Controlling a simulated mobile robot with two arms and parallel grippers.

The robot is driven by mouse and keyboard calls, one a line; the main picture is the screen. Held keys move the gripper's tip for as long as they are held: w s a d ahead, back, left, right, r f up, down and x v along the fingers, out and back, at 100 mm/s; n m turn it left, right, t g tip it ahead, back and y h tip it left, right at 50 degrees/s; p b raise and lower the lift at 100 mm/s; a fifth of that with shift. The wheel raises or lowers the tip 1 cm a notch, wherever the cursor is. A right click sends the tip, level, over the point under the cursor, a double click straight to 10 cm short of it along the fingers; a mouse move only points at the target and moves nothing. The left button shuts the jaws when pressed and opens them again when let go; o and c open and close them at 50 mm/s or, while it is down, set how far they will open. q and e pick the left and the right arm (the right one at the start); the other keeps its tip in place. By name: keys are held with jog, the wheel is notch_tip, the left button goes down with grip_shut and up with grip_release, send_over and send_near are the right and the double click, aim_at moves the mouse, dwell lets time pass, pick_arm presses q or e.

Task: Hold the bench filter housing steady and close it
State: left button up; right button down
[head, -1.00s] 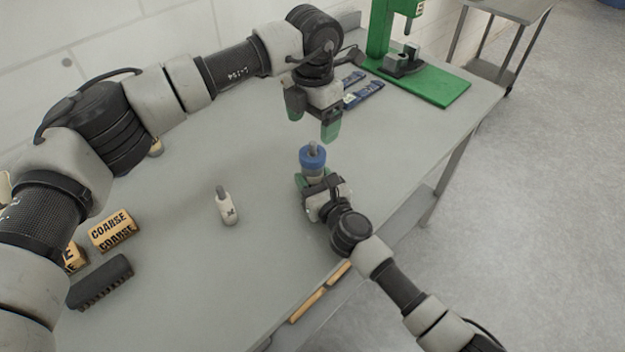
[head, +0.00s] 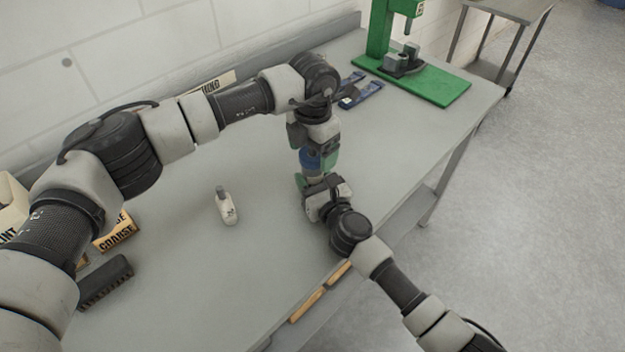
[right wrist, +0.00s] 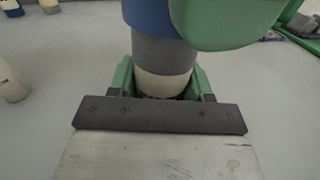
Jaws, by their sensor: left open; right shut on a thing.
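The filter housing stands upright on the bench, with a blue cap (head: 309,160) on a grey and cream body (right wrist: 163,68). My right gripper (right wrist: 163,82) is shut on the lower body of the housing, with a green finger on each side. My left gripper (head: 315,158) is open and points down over the housing, its green fingers on either side of the blue cap. In the right wrist view a green left finger (right wrist: 225,18) hides part of the cap. I cannot tell whether the left fingers touch it.
A small white bottle (head: 227,207) stands left on the bench (head: 260,270). Blue tools (head: 361,92) lie behind the left gripper. A green press (head: 420,78) stands at the back right. A black brush (head: 106,282) and boxes marked COARSE (head: 117,234) are at the left.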

pick_arm(q)
jog(key=shift+f, duration=0.25)
jog(key=c, duration=0.9)
jog(key=o, duration=1.1)
notch_tip(320, 180, up, 12)
jog(key=shift+r, duration=0.1)
